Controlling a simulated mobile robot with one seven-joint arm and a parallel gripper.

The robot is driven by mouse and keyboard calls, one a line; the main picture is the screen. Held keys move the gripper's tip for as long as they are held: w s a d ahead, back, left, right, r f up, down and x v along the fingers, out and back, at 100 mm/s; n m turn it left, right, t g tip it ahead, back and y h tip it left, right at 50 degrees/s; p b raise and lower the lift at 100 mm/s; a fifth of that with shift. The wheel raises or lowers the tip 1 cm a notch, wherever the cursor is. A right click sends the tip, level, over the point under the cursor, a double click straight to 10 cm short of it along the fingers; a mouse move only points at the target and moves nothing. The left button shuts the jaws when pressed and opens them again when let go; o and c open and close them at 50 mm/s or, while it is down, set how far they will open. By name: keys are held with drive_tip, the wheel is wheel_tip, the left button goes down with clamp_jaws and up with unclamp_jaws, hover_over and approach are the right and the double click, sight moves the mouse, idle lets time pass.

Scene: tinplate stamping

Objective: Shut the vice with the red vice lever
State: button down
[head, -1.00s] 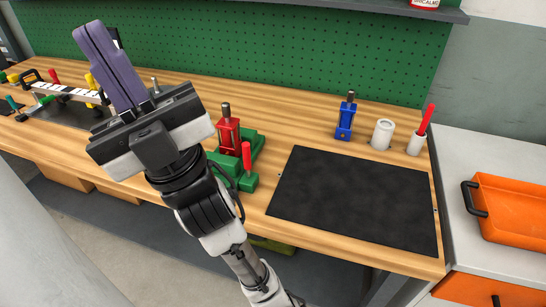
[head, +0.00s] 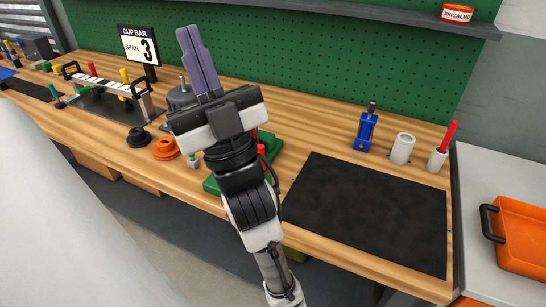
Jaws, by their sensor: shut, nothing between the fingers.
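My gripper (head: 203,62) points up and toward the back of the bench, with its purple fingers shut together and nothing between them. The green vice (head: 212,186) sits on the wooden bench behind my arm, mostly hidden by it. A small piece of the red vice lever (head: 261,150) shows just right of my wrist. Whether the vice jaws are open or shut cannot be told from this view. My gripper is above the vice and apart from it.
A black mat (head: 370,213) lies right of the vice. Behind it stand a blue tool (head: 366,130), a white cylinder (head: 402,148) and a cup (head: 437,160) with a red stick. Orange (head: 166,147) and black (head: 139,137) round parts lie to the left. An orange tray (head: 522,235) is far right.

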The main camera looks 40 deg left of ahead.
drive_tip(key=w+a+f+m+t+h, duration=0.3)
drive_tip(key=w+f+m+t+h, duration=0.7)
drive_tip(key=w+f+m, duration=0.9)
drive_tip(key=w+d+f+m+g+h, duration=0.1)
drive_tip(key=d+f+m+g+h, duration=0.1)
drive_tip(key=f, duration=0.5)
drive_tip(key=w+d+f+m+g+h+p, duration=0.1)
drive_tip(key=w+d+f+m+g+h, duration=0.1)
drive_tip(key=f, duration=0.5)
drive_tip(key=d+m+g, duration=0.1)
drive_tip(key=d+g, duration=0.1)
drive_tip(key=g, duration=0.1)
drive_tip(key=shift+w+d+f+g, duration=0.15)
drive_tip(key=shift+d+g, duration=0.1)
drive_tip(key=shift+g, duration=0.05)
drive_tip(key=shift+a+p, duration=0.1)
drive_tip(key=shift+p, duration=0.2)
drive_tip(key=s+a+p, duration=0.1)
drive_tip(key=a+p, duration=0.4)
drive_tip(key=a, duration=0.4)
drive_tip(key=shift+a, duration=0.15)
